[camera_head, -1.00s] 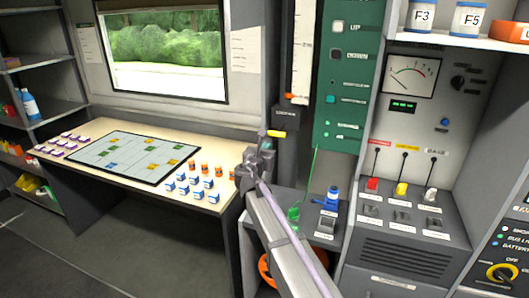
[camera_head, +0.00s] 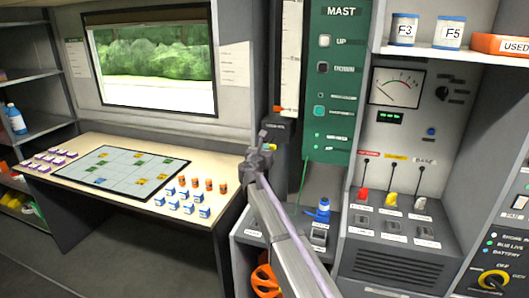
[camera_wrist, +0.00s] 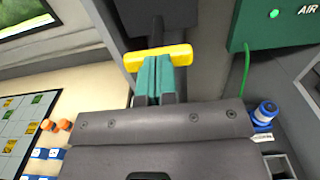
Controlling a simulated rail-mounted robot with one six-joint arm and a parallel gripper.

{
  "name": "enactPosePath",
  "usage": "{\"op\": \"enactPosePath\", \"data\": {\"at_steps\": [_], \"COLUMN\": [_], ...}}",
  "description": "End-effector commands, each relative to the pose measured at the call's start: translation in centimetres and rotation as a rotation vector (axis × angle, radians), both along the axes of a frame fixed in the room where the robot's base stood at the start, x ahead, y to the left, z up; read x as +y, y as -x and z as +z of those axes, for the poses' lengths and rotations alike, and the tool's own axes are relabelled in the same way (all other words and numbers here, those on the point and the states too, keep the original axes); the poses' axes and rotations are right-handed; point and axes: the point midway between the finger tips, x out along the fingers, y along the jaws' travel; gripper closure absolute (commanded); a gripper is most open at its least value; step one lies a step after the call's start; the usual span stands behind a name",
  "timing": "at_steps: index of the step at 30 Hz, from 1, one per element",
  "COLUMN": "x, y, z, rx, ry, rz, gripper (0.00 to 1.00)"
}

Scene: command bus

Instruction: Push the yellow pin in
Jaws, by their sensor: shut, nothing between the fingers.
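The yellow pin (camera_wrist: 140,60) shows in the wrist view as a short horizontal yellow bar in front of a dark block below the mast panel. My gripper (camera_wrist: 160,62) has its two teal fingers together, with nothing between them. Their tips overlap the middle of the bar from below; I cannot tell whether they touch it. In the head view my gripper (camera_head: 263,140) is at the mast's foot, and only a small yellow bit of the pin (camera_head: 274,147) shows beside it. How deep the pin sits is hidden.
The green mast panel (camera_head: 334,70) stands at the right of the pin. A green cable (camera_wrist: 246,68) hangs near a blue connector (camera_wrist: 266,112). A desk with a map board (camera_head: 120,168) and small blue and orange blocks is at left. A switch console (camera_head: 395,225) is at right.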

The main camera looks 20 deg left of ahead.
Motion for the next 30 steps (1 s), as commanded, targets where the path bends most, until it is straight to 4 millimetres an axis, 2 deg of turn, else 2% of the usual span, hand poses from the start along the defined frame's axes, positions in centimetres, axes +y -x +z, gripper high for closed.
{"op": "enactPosePath", "data": {"at_steps": [3, 6, 17, 20, 23, 30], "x": [0.1, 0.0, -0.2, -0.2, -0.4, -0.6], "y": [-2.3, -3.7, -3.9, -3.3, -1.8, 3.9], "z": [0.0, 0.0, 0.1, 0.1, 0.1, 0.1], "rx": [0.000, 0.000, -0.001, -0.001, -0.001, -0.002], "ry": [0.000, 0.000, 0.001, 0.001, 0.001, 0.000], "rz": [-0.001, -0.001, -0.001, -0.001, -0.002, -0.004], "gripper": [1.00, 1.00, 1.00, 1.00, 1.00, 1.00]}}
